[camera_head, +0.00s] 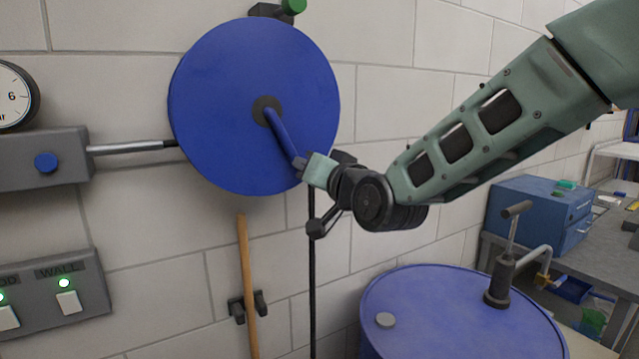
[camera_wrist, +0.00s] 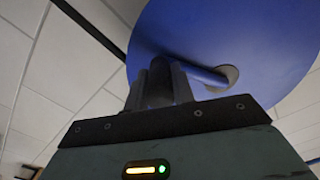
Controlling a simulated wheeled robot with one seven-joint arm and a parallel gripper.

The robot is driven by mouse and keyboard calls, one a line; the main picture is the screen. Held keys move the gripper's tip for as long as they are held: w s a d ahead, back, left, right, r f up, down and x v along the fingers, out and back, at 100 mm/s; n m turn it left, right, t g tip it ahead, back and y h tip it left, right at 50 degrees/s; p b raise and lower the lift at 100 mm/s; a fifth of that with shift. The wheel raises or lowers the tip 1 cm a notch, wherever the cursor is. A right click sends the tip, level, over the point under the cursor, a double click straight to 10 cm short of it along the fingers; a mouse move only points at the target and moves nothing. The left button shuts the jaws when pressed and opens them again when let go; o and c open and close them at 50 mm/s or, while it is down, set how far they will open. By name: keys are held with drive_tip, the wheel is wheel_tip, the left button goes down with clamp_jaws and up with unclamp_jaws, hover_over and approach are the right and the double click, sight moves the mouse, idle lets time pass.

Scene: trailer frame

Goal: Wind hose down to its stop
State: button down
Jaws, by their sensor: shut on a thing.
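A blue hose reel (camera_head: 225,100) is mounted on the wall, with a dark hub and a blue crank arm (camera_head: 284,135) pointing down to the right. My gripper (camera_head: 306,166) is at the outer end of the crank, shut on its handle. In the wrist view the reel disc (camera_wrist: 235,40) fills the upper right, and the gripper fingers (camera_wrist: 160,85) close around the dark crank handle (camera_wrist: 158,78). The black hose (camera_head: 312,270) hangs straight down from below the reel's right side. Its lower end is out of view, and a dark ball-like piece (camera_head: 316,229) sits on it.
A blue drum (camera_head: 450,310) with a hand pump (camera_head: 501,270) stands at the lower right. A wooden handle (camera_head: 246,285) hangs in a wall clip below the reel. A grey box with a rod (camera_head: 130,147), a gauge (camera_head: 14,97) and a switch panel (camera_head: 55,295) are at left.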

drive_tip(key=shift+s+a+f+m+b, duration=0.45)
drive_tip(key=shift+a+m+b, duration=0.15)
drive_tip(key=shift+m+b, duration=0.3)
drive_tip(key=c, duration=1.2)
unclamp_jaws()
drive_tip(key=shift+a, duration=0.1)
drive_tip(key=shift+r, duration=0.1)
drive_tip(key=b+v, duration=0.5)
drive_tip(key=v, duration=1.2)
drive_tip(key=shift+s+d+b, duration=0.2)
drive_tip(key=shift+d+b, duration=0.05)
drive_tip(key=shift+b, duration=0.15)
